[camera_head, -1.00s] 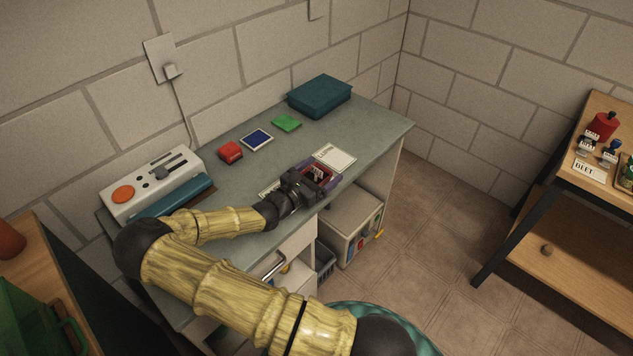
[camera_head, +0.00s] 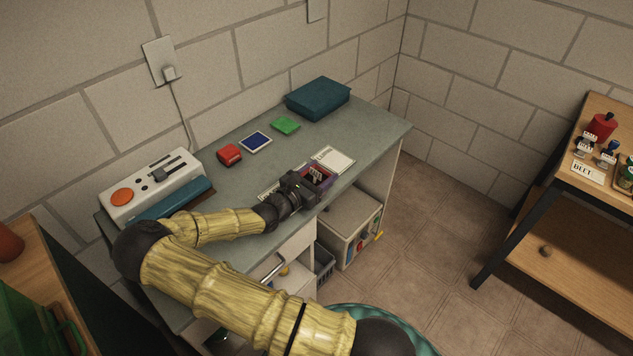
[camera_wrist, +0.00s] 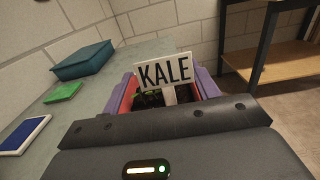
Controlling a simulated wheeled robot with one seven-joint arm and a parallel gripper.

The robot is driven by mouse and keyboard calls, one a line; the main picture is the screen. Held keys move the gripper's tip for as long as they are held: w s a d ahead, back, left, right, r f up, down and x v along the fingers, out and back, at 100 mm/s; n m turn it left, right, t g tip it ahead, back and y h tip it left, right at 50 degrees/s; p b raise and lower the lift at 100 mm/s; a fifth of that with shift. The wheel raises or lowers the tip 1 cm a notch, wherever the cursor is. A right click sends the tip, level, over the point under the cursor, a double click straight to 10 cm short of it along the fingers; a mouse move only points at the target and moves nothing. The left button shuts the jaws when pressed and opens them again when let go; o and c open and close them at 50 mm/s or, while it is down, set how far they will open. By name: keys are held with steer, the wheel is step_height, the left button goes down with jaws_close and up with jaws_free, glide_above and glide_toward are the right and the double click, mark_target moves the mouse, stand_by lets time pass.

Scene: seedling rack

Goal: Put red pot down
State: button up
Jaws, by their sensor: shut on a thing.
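The red pot (camera_wrist: 131,91) shows in the wrist view, with dark soil and a white KALE sign (camera_wrist: 166,72) standing in it. My gripper (camera_head: 316,178) is shut on the pot, with a purple finger on each side of it in the wrist view. In the head view the pot is small and mostly hidden by my gripper, near the front edge of the grey-green desk (camera_head: 365,133). I cannot tell whether its base touches the desk top.
A white card (camera_head: 333,158) lies just behind the pot. A teal box (camera_head: 318,97), a green pad (camera_head: 285,126), a blue-faced pad (camera_head: 256,141) and a red object (camera_head: 229,154) stand further back. A control box (camera_head: 152,187) is at the left. The desk's right end is clear.

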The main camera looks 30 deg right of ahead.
step_height(320, 180, up, 10)
stand_by(0.5)
steer(key=shift+r+p, duration=0.1)
steer(key=shift+p, duration=0.25)
step_height(320, 180, up, 6)
steer(key=n+t+y+p, duration=0.1)
steer(key=n+t+p, duration=0.15)
steer(key=p, duration=0.45)
glide_above(320, 175)
steer(key=w+a, duration=0.1)
steer(key=a, duration=0.1)
steer(key=w+a+r+n+t+y+p, duration=0.25)
steer(key=a+t+y+p, duration=0.2)
steer(key=p, duration=0.35)
steer(key=s+a+n+t+y+p, duration=0.2)
steer(key=a+n+y+p, duration=0.2)
steer(key=a+y+p, duration=0.1)
steer(key=s+a+f+n+t+y+p, duration=0.1)
steer(key=a+n+t+y+p, duration=0.1)
steer(key=a+n+y+p, duration=0.3)
steer(key=shift+s+a+f+t+y+p, duration=0.25)
steer(key=shift+s+t+y+p, duration=0.15)
steer(key=shift+y+p, duration=0.45)
